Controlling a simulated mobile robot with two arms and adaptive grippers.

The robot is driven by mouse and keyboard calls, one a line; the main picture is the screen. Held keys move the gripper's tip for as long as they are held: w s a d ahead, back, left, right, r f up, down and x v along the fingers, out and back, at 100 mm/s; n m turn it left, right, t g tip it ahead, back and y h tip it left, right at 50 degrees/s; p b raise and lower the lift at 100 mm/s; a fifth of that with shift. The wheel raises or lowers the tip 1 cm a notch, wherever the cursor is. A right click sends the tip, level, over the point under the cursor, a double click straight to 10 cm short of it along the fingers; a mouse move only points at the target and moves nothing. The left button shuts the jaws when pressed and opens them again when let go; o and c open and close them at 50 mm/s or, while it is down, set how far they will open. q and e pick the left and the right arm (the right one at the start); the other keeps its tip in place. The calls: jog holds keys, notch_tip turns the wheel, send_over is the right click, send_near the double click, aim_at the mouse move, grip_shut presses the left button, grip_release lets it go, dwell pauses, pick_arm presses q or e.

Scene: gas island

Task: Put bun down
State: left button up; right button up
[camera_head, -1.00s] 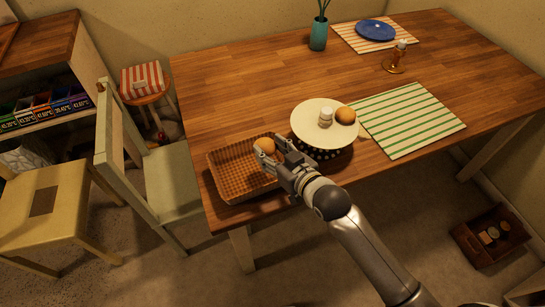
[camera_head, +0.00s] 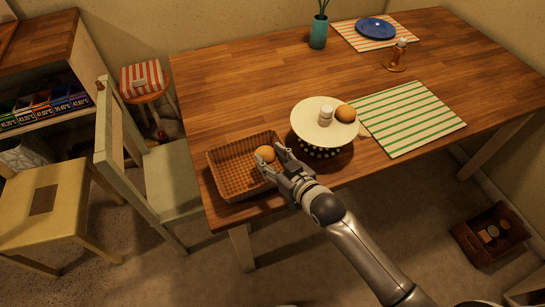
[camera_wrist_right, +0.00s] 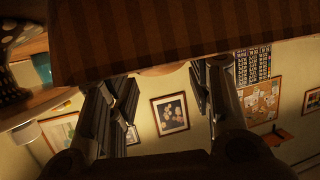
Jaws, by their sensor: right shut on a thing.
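A round golden-brown bun (camera_head: 265,153) is at the tips of my right gripper (camera_head: 272,157) in the head view. The gripper is shut on it. The bun is over the right part of a brown woven basket (camera_head: 232,170) at the table's near left corner; I cannot tell whether it touches the basket. In the right wrist view, a sliver of the bun (camera_wrist_right: 158,70) shows between the fingers (camera_wrist_right: 152,88), beneath a dark brown woven surface that is the basket (camera_wrist_right: 170,35). My left gripper is not in view.
A cream round stand (camera_head: 312,132) with another bun (camera_head: 345,113) and a small white shaker (camera_head: 326,114) is right of the basket. A green-striped placemat (camera_head: 410,118) lies further right. A chair (camera_head: 172,180) stands left of the table. The table's middle is clear.

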jog(key=o, duration=1)
jog(key=shift+r, duration=0.1)
jog(key=shift+r, duration=0.2)
jog(key=v, duration=1.2)
jog(key=shift+d+r, duration=0.1)
jog(key=shift+r, duration=0.2)
